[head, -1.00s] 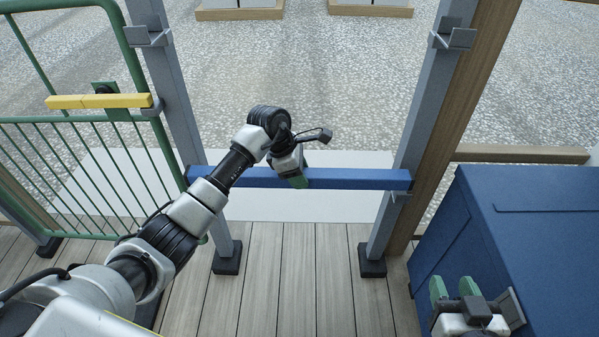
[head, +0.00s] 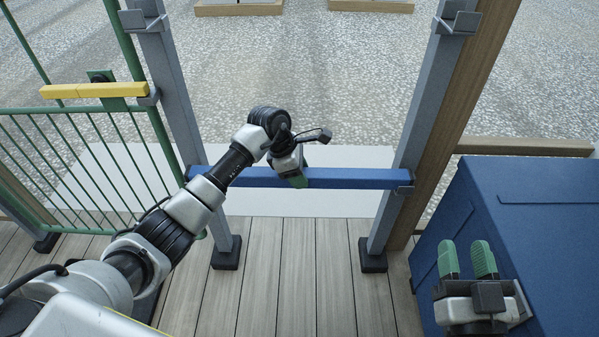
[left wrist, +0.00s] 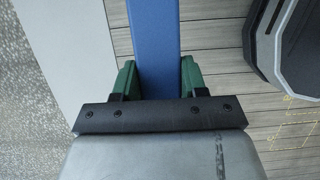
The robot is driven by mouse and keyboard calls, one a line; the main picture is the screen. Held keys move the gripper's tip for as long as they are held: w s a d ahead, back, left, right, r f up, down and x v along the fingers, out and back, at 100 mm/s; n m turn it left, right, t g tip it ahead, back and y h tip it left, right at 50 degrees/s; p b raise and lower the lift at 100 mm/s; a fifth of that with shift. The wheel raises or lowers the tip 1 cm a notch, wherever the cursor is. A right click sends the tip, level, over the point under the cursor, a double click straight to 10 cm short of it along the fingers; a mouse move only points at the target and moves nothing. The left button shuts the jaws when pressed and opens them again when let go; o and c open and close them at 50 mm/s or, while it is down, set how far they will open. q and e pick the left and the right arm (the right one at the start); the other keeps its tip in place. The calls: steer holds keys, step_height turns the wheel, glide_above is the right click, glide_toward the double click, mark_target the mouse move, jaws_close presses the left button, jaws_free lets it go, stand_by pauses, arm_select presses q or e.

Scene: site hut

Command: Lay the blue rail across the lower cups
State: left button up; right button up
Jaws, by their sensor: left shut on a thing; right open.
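The blue rail (head: 350,178) spans level between the two grey posts in the head view. Its right end is at the right lower cup (head: 404,190), seemingly in or just over it; I cannot tell if it bears on it. The left lower cup is hidden behind my arm and the rail's left end. My left gripper (head: 298,181) is shut on the rail near its middle, from above. The left wrist view shows its green fingers on both sides of the rail (left wrist: 154,45).
Empty upper cups sit on the left post (head: 172,100) and right post (head: 428,110). A green gate (head: 85,160) with a yellow bar (head: 95,91) stands at the left. A large blue box (head: 540,230) fills the right. The plank floor (head: 300,270) between the posts is clear.

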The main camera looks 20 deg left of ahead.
arm_select(q)
steer(key=shift+r, duration=0.1)
steer(key=o, duration=1.3)
steer(key=shift+a+r, duration=0.2)
steer(key=shift+r, duration=0.2)
steer(key=p+v, duration=0.2)
steer(key=v, duration=0.6)
steer(key=shift+s+r+p, duration=0.1)
steer(key=shift+p, duration=0.2)
steer(key=shift+v, duration=0.85)
arm_select(e)
step_height(320, 180, down, 8)
steer(key=s+d+g+h, duration=0.2)
steer(key=g, duration=0.5)
steer(key=shift+s, duration=0.15)
